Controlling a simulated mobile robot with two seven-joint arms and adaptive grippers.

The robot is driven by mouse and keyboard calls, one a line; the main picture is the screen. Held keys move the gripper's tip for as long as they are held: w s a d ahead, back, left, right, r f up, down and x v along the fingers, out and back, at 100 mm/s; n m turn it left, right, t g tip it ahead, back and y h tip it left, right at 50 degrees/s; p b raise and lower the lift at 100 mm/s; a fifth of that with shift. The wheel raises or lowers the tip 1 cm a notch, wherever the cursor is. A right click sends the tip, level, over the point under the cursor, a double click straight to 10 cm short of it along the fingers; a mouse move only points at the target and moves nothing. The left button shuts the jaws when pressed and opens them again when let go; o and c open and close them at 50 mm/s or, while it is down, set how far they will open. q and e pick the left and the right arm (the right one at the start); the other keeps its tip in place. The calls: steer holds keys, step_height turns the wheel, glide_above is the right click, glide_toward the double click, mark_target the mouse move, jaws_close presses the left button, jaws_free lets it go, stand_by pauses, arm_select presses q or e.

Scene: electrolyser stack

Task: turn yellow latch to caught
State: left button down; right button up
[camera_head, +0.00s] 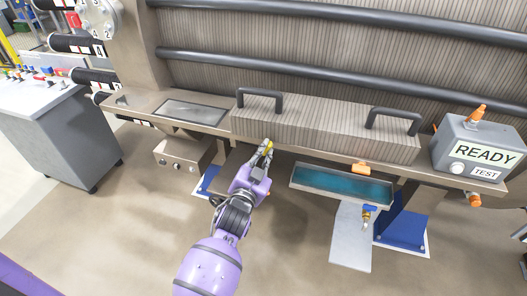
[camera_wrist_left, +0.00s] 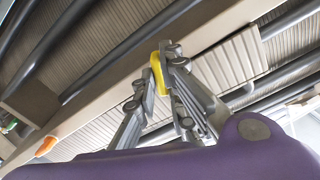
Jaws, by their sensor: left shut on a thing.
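The yellow latch (camera_head: 268,146) is at the front edge of the ledge in the head view, below the left part of the ribbed block. It also shows in the left wrist view (camera_wrist_left: 157,72), between the fingertips. My left gripper (camera_head: 265,150) is shut on the yellow latch; in the left wrist view its fingers (camera_wrist_left: 163,62) close around it from both sides. The fingers hide part of the latch, and I cannot tell whether it is caught. My right gripper is not in view.
A ribbed block (camera_head: 322,128) with two black handles sits on the ledge. A teal-bottomed tray (camera_head: 342,182) with an orange tab hangs right of my gripper. A grey box marked READY (camera_head: 480,148) stands at the right. A knobbed box (camera_head: 182,157) is at left. A grey cabinet (camera_head: 62,135) stands further left.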

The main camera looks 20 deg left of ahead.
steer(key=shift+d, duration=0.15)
arm_select(q)
steer(key=shift+n, duration=0.3)
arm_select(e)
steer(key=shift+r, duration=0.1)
arm_select(q)
steer(key=shift+n, duration=0.4)
steer(key=n, duration=0.3)
steer(key=shift+p, duration=0.4)
steer(key=c, duration=1.7)
jaws_free()
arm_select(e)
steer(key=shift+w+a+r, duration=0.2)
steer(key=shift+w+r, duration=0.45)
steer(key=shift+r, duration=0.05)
